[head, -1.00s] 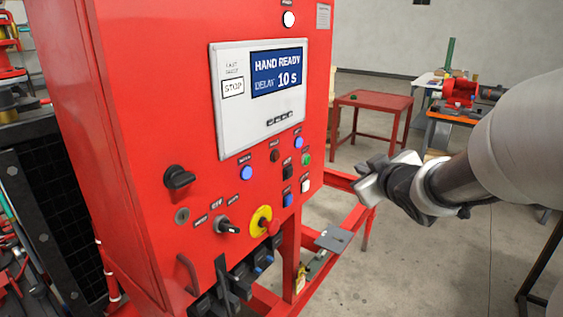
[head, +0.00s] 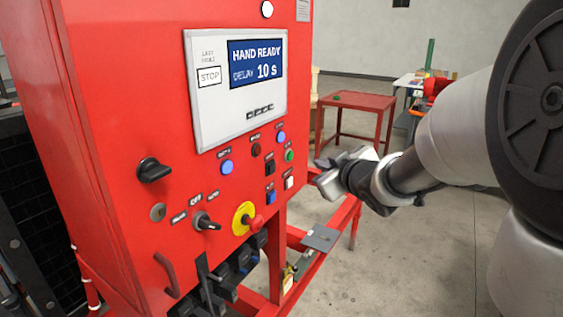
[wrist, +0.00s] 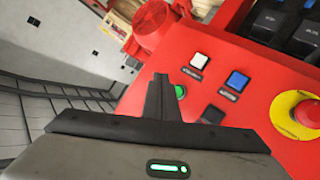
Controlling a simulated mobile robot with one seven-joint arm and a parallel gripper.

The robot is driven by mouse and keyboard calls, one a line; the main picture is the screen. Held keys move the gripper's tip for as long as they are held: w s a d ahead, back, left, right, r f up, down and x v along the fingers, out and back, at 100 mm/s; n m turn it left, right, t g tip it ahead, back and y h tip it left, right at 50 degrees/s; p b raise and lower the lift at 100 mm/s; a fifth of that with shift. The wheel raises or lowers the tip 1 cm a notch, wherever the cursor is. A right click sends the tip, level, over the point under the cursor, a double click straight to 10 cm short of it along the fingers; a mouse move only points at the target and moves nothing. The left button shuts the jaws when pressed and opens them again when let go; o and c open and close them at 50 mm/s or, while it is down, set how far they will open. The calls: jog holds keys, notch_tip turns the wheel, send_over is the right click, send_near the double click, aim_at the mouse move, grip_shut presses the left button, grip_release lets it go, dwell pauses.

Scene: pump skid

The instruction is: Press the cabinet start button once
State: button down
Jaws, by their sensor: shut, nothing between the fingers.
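The red cabinet (head: 130,110) fills the left of the head view, with its front panel facing right. A small green button (head: 289,156) sits near the panel's right edge; its label is too small to read. The green button also shows in the wrist view (wrist: 180,91), partly hidden by my fingers. My gripper (head: 322,165) is shut and empty, just right of the panel edge in the head view. In the wrist view, its fingertips (wrist: 161,78) appear beside the green button; I cannot tell whether they touch.
Nearby are a white button (head: 289,182), a blue button (head: 271,197), a black switch (head: 270,167) and a red-on-yellow emergency stop (head: 246,218). A red table (head: 357,101) stands behind. Floor to the right is open.

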aim_at(290, 155)
jog(key=shift+w+a+b, duration=0.55)
jog(key=shift+w+a, duration=0.2)
jog(key=shift+a, duration=0.25)
jog(key=shift+w+a+b, duration=0.55)
jog(key=shift+w+a, duration=0.15)
jog(key=shift+a, duration=0.3)
dwell(0.6)
jog(key=shift+w+a, duration=0.25)
jog(key=shift+a, duration=0.05)
jog(key=shift+w+a+b, duration=0.25)
jog(key=shift+a+b, duration=0.15)
jog(key=shift+b, duration=0.15)
dwell(0.5)
jog(key=shift+s+d, duration=0.1)
jog(key=shift+d, duration=0.05)
jog(key=shift+s+d+p, duration=0.45)
jog(key=shift+d+p, duration=0.1)
jog(key=shift+p, duration=0.05)
